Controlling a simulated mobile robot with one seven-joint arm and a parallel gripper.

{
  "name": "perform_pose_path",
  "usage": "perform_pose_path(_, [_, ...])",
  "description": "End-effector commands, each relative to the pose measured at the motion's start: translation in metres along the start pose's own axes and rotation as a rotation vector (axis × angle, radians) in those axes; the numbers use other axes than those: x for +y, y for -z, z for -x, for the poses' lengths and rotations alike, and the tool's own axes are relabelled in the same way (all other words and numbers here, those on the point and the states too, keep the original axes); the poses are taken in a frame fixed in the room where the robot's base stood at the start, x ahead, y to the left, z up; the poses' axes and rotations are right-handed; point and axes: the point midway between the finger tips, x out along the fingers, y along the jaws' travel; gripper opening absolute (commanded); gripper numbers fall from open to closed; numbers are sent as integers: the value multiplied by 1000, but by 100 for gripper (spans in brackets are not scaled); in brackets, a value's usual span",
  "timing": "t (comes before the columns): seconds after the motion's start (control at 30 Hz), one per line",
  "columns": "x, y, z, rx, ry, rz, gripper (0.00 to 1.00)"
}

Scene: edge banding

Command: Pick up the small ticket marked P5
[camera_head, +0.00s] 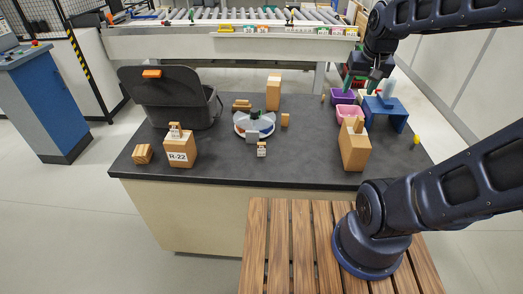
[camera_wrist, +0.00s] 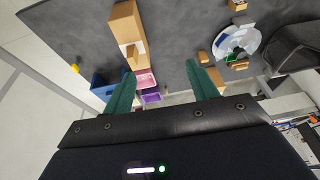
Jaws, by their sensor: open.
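I cannot read P5 on anything in view. One small pale tag with dark marks (camera_head: 262,149) stands on the dark worktop in front of the round white dish, and it seems to show at the top edge of the wrist view (camera_wrist: 239,5). Another small tag (camera_head: 175,131) stands on top of the wooden block labelled R-22 (camera_head: 181,153). My gripper (camera_head: 361,86) is at the back right of the worktop, far from both tags. In the wrist view its green fingers (camera_wrist: 161,72) are wide apart with nothing held between them.
A black open bin (camera_head: 180,108) stands at the left of the worktop. A tall wooden block (camera_head: 355,150), pink bin (camera_head: 349,114), purple bin (camera_head: 342,97) and blue stand (camera_head: 386,113) crowd the right. A conveyor (camera_head: 230,45) with small coloured cards runs behind. The front middle is clear.

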Motion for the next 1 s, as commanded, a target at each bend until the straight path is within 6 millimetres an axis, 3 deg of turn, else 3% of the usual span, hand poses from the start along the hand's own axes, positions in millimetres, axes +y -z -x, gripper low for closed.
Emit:
perform_pose_path(0.2, [-37,31,-36,-62,18,12,58])
perform_pose_path(0.5, [-98,58,-92,-140,27,26,58])
perform_pose_path(0.77, [-157,66,-148,-205,21,40,58])
perform_pose_path(1.0, [-215,58,-205,-262,4,54,58])
